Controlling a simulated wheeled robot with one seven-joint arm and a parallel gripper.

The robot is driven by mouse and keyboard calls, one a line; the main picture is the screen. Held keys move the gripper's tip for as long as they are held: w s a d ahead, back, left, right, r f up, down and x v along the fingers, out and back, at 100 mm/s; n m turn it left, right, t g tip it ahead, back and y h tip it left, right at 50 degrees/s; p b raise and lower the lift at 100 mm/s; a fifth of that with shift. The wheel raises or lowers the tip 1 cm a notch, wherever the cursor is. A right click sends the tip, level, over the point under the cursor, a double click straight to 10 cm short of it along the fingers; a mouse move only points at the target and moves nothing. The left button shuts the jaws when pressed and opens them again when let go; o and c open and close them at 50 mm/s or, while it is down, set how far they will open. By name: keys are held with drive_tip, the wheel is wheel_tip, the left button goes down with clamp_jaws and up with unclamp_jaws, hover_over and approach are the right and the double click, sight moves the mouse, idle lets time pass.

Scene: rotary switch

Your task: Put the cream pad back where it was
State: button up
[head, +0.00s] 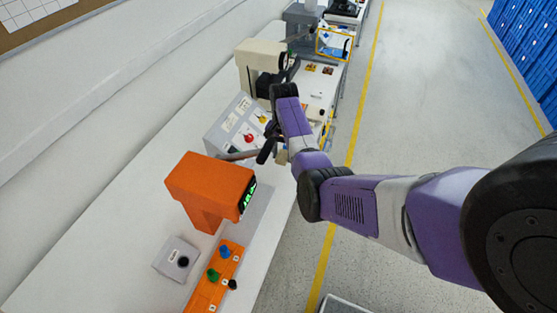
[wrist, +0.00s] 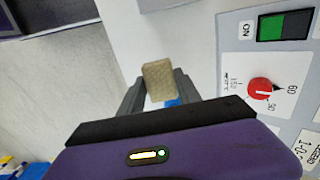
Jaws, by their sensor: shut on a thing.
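The cream pad (wrist: 158,76) is a small, textured beige block. In the wrist view it sits between the two grey fingers of my gripper (wrist: 157,92), which is shut on it. A small blue patch (wrist: 172,103) shows just under the pad; I cannot tell what it is. In the head view my gripper (head: 272,150) is beside the sloped grey control panel (head: 222,132), near the table's right edge. The pad is too small and covered there to tell clearly. The spot where the pad was before cannot be told from these frames.
The panel carries a red rotary knob (wrist: 260,90) and a green rocker switch (wrist: 272,27). In front stand an orange machine (head: 207,180), a grey box with a black knob (head: 176,259) and an orange button strip (head: 215,275). A cream machine (head: 255,55) stands behind.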

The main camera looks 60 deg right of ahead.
sight(282, 170)
drive_tip(key=shift+f+b, duration=1.8)
drive_tip(key=shift+f, duration=0.85)
drive_tip(key=shift+f, duration=0.1)
drive_tip(key=o, duration=1.3)
wheel_tip(282, 170, up, 12)
drive_tip(key=shift+r+b, duration=0.15)
drive_tip(key=shift+b, duration=0.2)
drive_tip(key=shift+s, duration=0.15)
